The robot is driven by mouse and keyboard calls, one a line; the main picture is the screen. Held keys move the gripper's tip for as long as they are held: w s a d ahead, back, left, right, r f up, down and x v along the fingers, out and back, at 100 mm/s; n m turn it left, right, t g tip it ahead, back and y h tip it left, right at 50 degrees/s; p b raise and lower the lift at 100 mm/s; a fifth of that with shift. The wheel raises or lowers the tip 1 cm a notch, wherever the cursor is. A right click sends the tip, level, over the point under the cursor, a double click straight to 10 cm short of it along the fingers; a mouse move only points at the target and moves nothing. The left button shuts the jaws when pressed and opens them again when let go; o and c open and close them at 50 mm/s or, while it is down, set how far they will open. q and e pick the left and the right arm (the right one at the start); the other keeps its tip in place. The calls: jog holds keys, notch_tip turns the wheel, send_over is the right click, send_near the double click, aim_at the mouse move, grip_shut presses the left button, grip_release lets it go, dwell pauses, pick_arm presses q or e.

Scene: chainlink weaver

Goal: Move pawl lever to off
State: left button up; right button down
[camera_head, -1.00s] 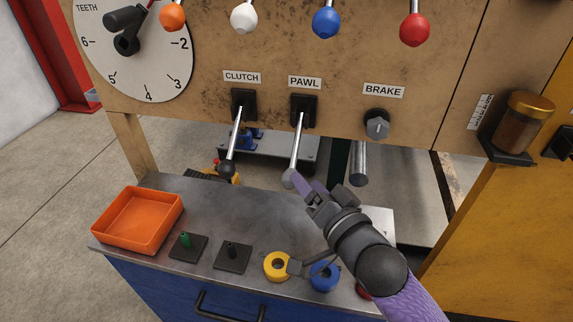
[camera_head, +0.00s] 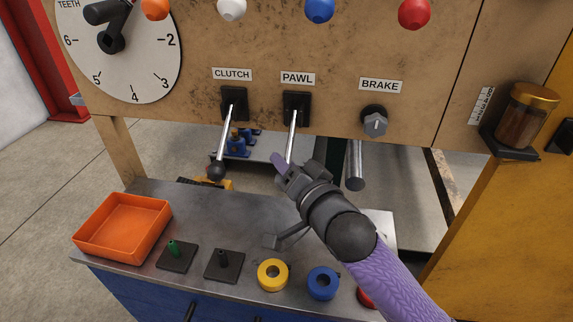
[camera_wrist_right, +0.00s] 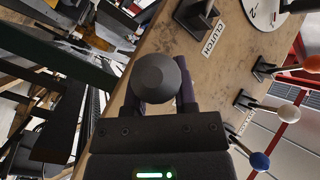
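The pawl lever (camera_head: 292,138) hangs down from its black slot under the PAWL label, with a bare metal shaft. Its knob is hidden behind my right gripper in the head view. My right gripper (camera_head: 281,163) is at the lever's lower end, with a purple fingertip showing just left of the shaft. In the right wrist view a dark round knob (camera_wrist_right: 160,78) sits in front of the purple fingers (camera_wrist_right: 167,98), covering much of the left finger. The fingers stand apart. I cannot tell whether they touch the lever. My left gripper is out of view.
The clutch lever (camera_head: 225,132) hangs close on the left, and the brake knob (camera_head: 375,122) is on the right. Below are an orange tray (camera_head: 122,228), a yellow ring (camera_head: 273,274) and a blue ring (camera_head: 323,283). A jar (camera_head: 528,115) stands at the right.

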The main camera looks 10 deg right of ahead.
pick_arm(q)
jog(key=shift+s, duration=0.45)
pick_arm(e)
jog(key=shift+f, duration=0.2)
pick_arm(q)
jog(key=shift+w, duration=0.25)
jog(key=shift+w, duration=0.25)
pick_arm(e)
jog(key=shift+f, duration=0.1)
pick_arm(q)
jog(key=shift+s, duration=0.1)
pick_arm(e)
jog(key=shift+s, duration=0.1)
